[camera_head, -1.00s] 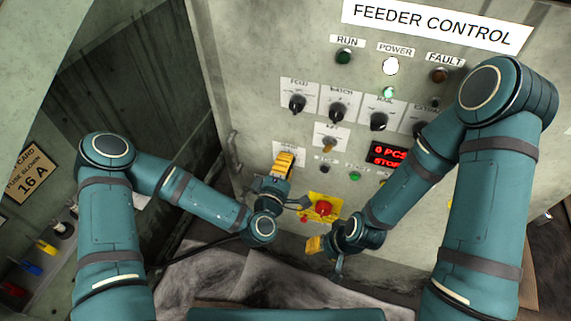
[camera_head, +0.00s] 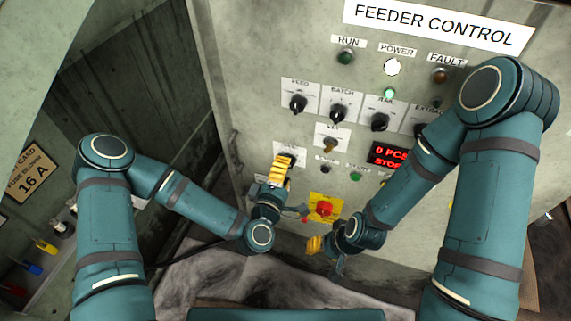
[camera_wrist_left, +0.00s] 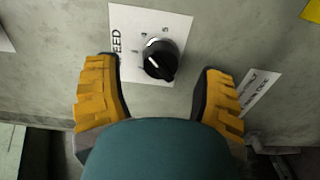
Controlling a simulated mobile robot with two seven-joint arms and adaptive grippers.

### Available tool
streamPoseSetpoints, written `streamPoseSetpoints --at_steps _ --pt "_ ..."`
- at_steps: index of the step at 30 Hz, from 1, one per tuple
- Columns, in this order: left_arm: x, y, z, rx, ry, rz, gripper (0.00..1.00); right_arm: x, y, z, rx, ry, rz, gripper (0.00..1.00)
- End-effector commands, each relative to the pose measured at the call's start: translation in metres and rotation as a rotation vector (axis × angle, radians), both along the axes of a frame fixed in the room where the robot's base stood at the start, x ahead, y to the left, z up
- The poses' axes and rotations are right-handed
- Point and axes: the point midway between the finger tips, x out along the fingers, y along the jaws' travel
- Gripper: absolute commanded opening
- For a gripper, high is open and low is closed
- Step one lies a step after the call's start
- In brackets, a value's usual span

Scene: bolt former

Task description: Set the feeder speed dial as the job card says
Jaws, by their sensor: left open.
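In the left wrist view, a black round dial (camera_wrist_left: 160,60) with a pale pointer mark sits on a white plate (camera_wrist_left: 122,22). The plate's partly covered label ends in "EED", and the pointer aims toward the picture's lower right. My left gripper (camera_wrist_left: 158,84) is open, with one yellow finger on each side of the dial; contact is not visible. In the head view my left gripper (camera_head: 283,167) covers most of the lower-left plate (camera_head: 290,148). My right gripper (camera_head: 315,245) hangs low at the centre, its finger gap unclear.
A row of black knobs (camera_head: 338,111) lies above on the panel. A key switch (camera_head: 329,145), a red display (camera_head: 388,154) and a red stop button on yellow (camera_head: 324,208) are nearby.

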Motion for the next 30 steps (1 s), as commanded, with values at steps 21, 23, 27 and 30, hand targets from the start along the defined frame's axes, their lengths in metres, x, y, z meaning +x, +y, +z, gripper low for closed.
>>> streamPoseSetpoints --at_steps 21,23,27,30 --pt "-0.05 0.017 0.0 0.001 -0.001 0.003 0.69 0.0 0.0 0.0 0.0 0.0 0.0 0.47" --pt "-0.05 0.017 0.0 0.001 -0.001 0.003 0.69 0.0 0.0 0.0 0.0 0.0 0.0 0.47" --pt "-0.05 0.017 0.0 0.001 0.0 0.003 0.69 0.0 0.0 0.0 0.0 0.0 0.0 0.47" --pt "-0.05 0.016 -0.002 0.014 0.005 -0.009 0.69 0.0 0.0 0.0 0.0 0.0 0.0 0.47"
